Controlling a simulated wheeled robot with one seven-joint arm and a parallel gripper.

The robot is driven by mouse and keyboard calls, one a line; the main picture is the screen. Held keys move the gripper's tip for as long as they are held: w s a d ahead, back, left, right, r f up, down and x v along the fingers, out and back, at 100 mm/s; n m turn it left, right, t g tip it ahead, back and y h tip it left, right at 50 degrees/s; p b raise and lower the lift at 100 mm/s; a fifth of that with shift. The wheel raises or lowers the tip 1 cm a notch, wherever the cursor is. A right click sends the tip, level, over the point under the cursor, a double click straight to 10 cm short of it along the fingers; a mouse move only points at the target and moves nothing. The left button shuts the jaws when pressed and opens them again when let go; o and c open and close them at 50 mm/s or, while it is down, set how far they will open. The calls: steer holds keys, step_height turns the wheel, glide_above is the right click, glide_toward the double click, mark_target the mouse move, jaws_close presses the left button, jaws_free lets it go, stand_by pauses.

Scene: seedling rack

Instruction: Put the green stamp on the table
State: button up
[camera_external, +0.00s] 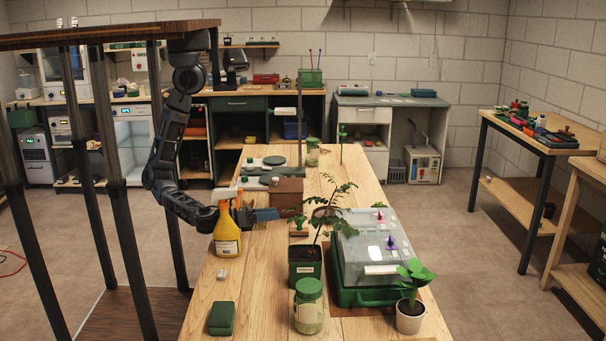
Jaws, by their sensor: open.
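A small stamp with a green top and a pale wooden base (298,230) appears to stand upright on the wooden table (262,275), left of the leafy potted plant. My gripper (272,214) reaches in low over the table from the left, behind the yellow bottle. Its blue fingers point right and end just short of the stamp. The jaws are open, with nothing seen between them. The bottle partly hides the gripper's body, so the exact gap to the stamp is hard to tell.
The yellow bottle (227,240) stands close in front of my gripper. A brown box (286,193) is behind it. The potted plant (305,267), a green-lidded jar (308,312) and a clear-lidded green crate (372,250) stand at right. The front left holds a green case (221,318) and free room.

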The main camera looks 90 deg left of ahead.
step_height(320, 180, up, 4)
steer(key=w, duration=0.3)
glide_toward(300, 225)
steer(key=shift+w+a+r+n, duration=0.2)
steer(key=shift+w+a+r, duration=0.15)
steer(key=shift+w, duration=0.25)
steer(key=shift+w+a+r+n, duration=0.2)
steer(key=shift+w+a, duration=0.2)
steer(key=shift+w, duration=0.2)
steer(key=shift+w+a+f+p, duration=0.1)
steer(key=shift+w+a+p, duration=0.15)
steer(key=shift+w, duration=1)
steer(key=shift+w+a+r+p, duration=0.15)
steer(key=shift+w+p, duration=0.15)
steer(key=shift+w, duration=0.95)
steer(key=shift+w+a+f+p, duration=0.2)
steer(key=shift+w+p, duration=0.1)
steer(key=shift+w, duration=0.9)
jaws_close()
